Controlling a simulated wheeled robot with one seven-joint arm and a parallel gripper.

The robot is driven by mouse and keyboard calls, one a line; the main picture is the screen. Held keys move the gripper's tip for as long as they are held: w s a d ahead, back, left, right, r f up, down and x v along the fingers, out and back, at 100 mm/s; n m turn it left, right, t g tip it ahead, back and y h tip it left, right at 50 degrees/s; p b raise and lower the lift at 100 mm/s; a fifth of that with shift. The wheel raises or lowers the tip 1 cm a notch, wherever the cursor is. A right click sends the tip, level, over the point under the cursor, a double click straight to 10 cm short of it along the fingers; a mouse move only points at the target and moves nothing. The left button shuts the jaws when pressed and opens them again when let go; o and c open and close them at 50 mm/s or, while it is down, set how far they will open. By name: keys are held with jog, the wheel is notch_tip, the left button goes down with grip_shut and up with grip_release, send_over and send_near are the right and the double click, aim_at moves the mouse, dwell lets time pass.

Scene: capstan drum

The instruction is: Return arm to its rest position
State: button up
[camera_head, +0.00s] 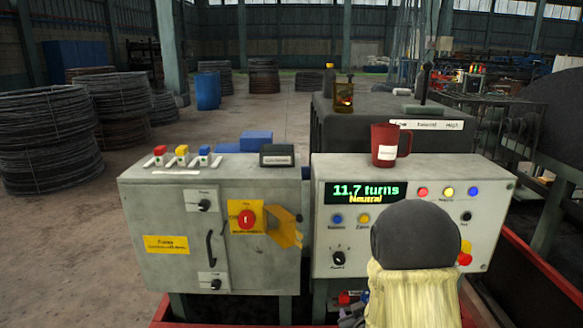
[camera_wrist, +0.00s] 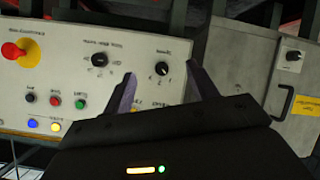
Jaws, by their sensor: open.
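My gripper (camera_wrist: 165,78) shows in the wrist view with its two dark fingers spread apart and nothing between them. It faces the right-hand control panel (camera_wrist: 130,45), which appears upside down there. A black knob (camera_wrist: 162,68) on the panel lies in line with the gap, and a second black knob (camera_wrist: 99,60) is left of the fingers. I cannot tell how far the fingertips are from the panel. In the head view the same panel (camera_head: 325,210) reads "11.7 turns" and "Neutral". A dark rounded part above a cream pleated cover, apparently my arm, hides its lower middle. My gripper cannot be made out there.
A left grey cabinet (camera_head: 135,220) carries a red button (camera_head: 246,219) and an open yellow flap (camera_head: 286,228). A red mug (camera_head: 389,147) stands on the panel top. Behind is a dark housing (camera_head: 325,125) with an upright lever (camera_head: 424,82). Wire coils (camera_head: 45,140) stand left; floor between is open.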

jog(key=s+a+r+m+g, duration=0.15)
jog(key=s+g, duration=0.35)
jog(key=s, duration=0.5)
jog(key=s+r+m+g, duration=0.3)
jog(key=s+g, duration=0.1)
jog(key=s, duration=0.6)
notch_tip(320, 180, up, 20)
jog(key=p, duration=1.9)
jog(key=shift+a+g+p, duration=0.15)
jog(key=shift+g+p, duration=0.15)
jog(key=shift+g, duration=0.1)
jog(key=shift+f, duration=0.1)
jog(key=shift+s, duration=0.1)
jog(key=shift+s, duration=0.1)
